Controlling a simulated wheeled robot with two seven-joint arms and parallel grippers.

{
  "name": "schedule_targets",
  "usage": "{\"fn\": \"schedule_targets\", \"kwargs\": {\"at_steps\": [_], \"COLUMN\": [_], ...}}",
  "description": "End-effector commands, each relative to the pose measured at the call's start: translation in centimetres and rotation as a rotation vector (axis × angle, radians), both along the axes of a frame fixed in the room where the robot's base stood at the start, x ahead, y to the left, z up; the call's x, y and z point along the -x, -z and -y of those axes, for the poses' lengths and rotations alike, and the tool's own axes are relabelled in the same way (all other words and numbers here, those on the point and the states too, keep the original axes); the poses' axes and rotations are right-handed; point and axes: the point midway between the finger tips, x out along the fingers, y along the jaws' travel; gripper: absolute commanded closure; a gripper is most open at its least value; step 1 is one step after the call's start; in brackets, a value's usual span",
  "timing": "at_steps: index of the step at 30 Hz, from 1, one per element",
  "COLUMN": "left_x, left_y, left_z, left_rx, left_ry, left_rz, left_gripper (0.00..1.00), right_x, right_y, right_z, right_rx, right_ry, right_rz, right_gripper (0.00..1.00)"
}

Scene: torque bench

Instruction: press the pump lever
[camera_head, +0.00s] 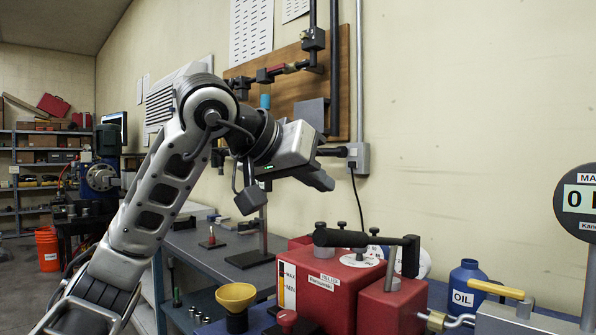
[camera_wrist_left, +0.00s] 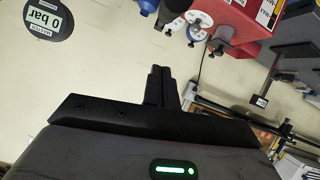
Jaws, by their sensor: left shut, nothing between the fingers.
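The red pump (camera_head: 333,290) stands on the bench at lower centre in the head view, with a MAX level strip on its left face. A black lever (camera_head: 360,240) lies roughly level across its top. My left gripper (camera_head: 324,182) is shut and empty, above and a little left of the lever, with a clear gap between them. In the left wrist view my shut fingers (camera_wrist_left: 158,88) point up the picture, and the red pump (camera_wrist_left: 243,18) shows at the top, turned over and partly cut off. My right gripper is not in view.
A yellow funnel (camera_head: 236,297) stands left of the pump. A blue OIL bottle (camera_head: 467,283), a yellow-handled valve (camera_head: 496,289) and a round gauge (camera_head: 577,203) stand right. A pipe board (camera_head: 300,95) hangs on the wall behind my arm. The air above the pump is free.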

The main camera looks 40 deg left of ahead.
Motion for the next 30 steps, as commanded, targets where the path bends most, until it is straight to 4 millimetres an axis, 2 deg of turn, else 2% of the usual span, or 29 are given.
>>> {"fn": "schedule_targets", "kwargs": {"at_steps": [3, 5, 6, 9, 13, 23, 30], "left_x": [-2.3, -3.0, -2.6, -2.2, -1.9, -1.8, -1.8], "left_y": [1.4, 2.1, 3.1, 4.3, 5.1, 5.3, 5.7], "left_z": [0.4, 0.5, 0.5, 0.8, 1.0, 1.1, 1.3], "left_rx": [0.002, -0.001, -0.003, -0.002, -0.001, 0.0, 0.0], "left_ry": [0.002, 0.001, 0.0, 0.0, 0.0, 0.0, 0.006], "left_rz": [-0.006, -0.004, -0.003, -0.002, 0.0, 0.001, 0.009], "left_gripper": [1.0, 1.0, 1.0, 1.0, 1.0, 1.0, 1.0], "right_x": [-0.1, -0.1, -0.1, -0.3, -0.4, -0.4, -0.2], "right_y": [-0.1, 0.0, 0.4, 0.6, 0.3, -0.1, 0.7], "right_z": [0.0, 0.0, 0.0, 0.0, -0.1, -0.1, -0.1], "right_rx": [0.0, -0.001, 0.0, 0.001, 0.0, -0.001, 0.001], "right_ry": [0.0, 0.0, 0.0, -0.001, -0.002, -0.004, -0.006], "right_rz": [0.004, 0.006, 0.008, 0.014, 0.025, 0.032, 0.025], "right_gripper": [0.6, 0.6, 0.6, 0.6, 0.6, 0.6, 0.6]}}
